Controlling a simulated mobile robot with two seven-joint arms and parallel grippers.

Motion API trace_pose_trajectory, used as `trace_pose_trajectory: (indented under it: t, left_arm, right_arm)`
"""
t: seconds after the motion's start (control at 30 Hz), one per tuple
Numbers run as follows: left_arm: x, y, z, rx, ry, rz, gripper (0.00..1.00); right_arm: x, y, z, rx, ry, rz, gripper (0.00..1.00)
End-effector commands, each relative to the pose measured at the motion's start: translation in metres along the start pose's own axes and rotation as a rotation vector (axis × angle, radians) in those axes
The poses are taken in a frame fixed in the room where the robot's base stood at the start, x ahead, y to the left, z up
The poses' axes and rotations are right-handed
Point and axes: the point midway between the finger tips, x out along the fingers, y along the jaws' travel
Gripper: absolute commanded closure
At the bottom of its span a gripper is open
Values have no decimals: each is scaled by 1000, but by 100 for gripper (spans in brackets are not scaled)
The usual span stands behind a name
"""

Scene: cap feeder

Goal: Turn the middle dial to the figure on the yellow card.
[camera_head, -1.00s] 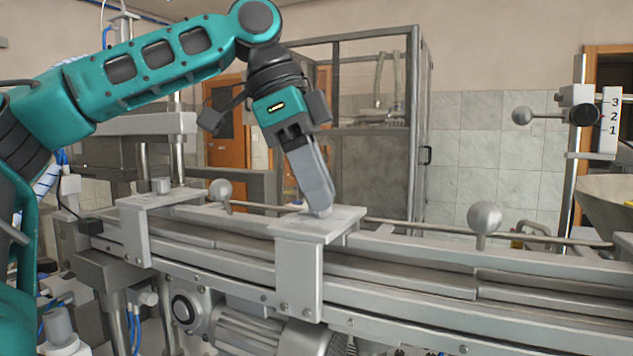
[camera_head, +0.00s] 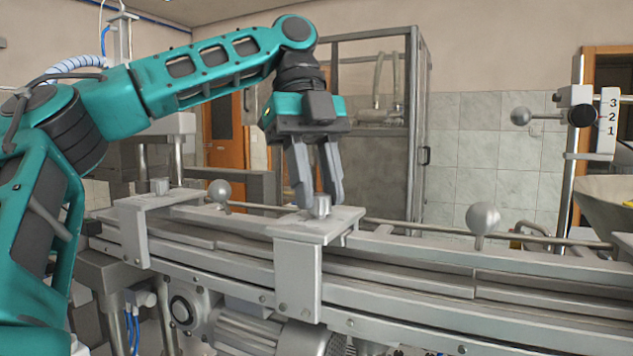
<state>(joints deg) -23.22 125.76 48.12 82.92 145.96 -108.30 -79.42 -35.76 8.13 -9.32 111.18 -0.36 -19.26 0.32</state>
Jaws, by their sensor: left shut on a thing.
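A small metal dial (camera_head: 322,207) stands upright on a flat bracket plate (camera_head: 290,228) over the conveyor, near the middle of the camera_head view. My left gripper (camera_head: 321,204) points down from above, with one finger on each side of this dial, and is shut on it. A similar dial (camera_head: 160,186) stands on another bracket to the left. No third dial shows, and I can read no figures at either dial. I cannot make out a yellow card. My right gripper is not in view.
Ball-ended handles (camera_head: 220,190) and (camera_head: 483,218) rise along the conveyor rail (camera_head: 400,258). At the right, a post carries a white scale (camera_head: 611,115) marked 3, 2, 1 and a ball lever (camera_head: 521,116). A framed glass cabinet (camera_head: 372,130) stands behind.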

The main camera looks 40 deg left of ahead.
Motion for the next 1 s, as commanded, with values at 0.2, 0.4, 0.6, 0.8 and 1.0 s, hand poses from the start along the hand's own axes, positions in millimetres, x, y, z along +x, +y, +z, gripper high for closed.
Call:
trace_pose_trajectory:
  t: [0.2,0.4,0.6,0.8,1.0]
  left_arm:
    - [0,-2,-1,189,-2,80,100]
    - [-1,-3,-1,362,-6,151,100]
    - [-1,-3,-2,525,-7,220,100]
    - [-1,-4,-2,658,-7,274,100]
    - [0,-4,-2,751,-5,311,100]
  right_arm:
    - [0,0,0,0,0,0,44]
    - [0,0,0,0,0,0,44]
    - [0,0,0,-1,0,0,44]
    - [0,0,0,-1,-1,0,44]
    - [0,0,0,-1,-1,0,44]
